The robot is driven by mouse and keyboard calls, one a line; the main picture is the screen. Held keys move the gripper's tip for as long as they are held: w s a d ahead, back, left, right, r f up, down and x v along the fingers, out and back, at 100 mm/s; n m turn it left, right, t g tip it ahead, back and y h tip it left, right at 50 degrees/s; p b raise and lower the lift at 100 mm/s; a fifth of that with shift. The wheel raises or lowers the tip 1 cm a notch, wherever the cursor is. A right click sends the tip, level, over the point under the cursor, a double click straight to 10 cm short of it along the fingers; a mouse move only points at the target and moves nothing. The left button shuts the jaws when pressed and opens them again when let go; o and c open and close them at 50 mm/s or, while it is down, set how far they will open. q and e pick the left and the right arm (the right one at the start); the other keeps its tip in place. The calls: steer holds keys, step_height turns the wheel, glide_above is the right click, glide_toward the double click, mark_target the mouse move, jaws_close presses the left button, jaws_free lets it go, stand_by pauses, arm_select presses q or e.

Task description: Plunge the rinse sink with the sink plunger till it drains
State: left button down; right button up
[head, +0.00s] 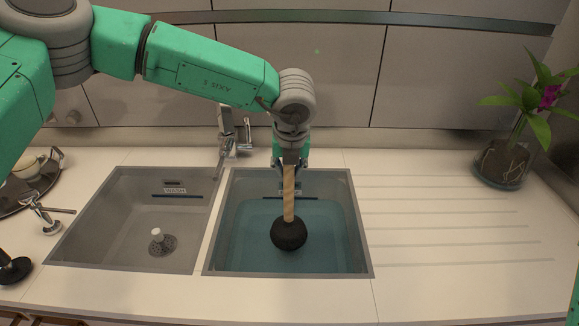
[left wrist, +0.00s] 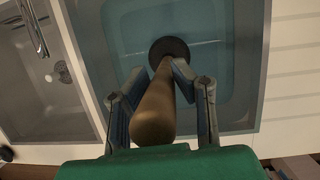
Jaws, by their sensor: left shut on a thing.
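The sink plunger has a wooden handle (head: 289,195) and a black rubber cup (head: 289,233). My left gripper (head: 290,160) is shut on the upper handle, with the plunger roughly upright over the rinse sink (head: 217,258), the right basin. Blue water (head: 335,240) stands in this basin. The cup is in or just over the water; I cannot tell whether it touches the bottom. In the left wrist view the handle (left wrist: 155,110) runs between my fingers to the dark cup (left wrist: 169,50). The drain is hidden. My right gripper is not in view.
The wash sink (head: 120,215) on the left is empty of water, with a white stopper (head: 157,235) at its drain. A tap (head: 229,135) stands behind the basins. A tray with a cup (head: 28,166) is far left, a potted orchid (head: 502,165) right. The ribbed drainboard (head: 450,230) is clear.

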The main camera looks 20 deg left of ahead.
mark_target(289, 190)
arm_select(q)
steer(key=shift+r, duration=0.1)
steer(key=shift+p, duration=0.3)
step_height(289, 190, down, 5)
steer(key=shift+b, duration=1.15)
steer(key=shift+f, duration=0.2)
steer(key=shift+f+b, duration=0.35)
steer(key=shift+f, duration=0.4)
steer(key=shift+s+f, duration=0.1)
steer(key=shift+f, duration=0.05)
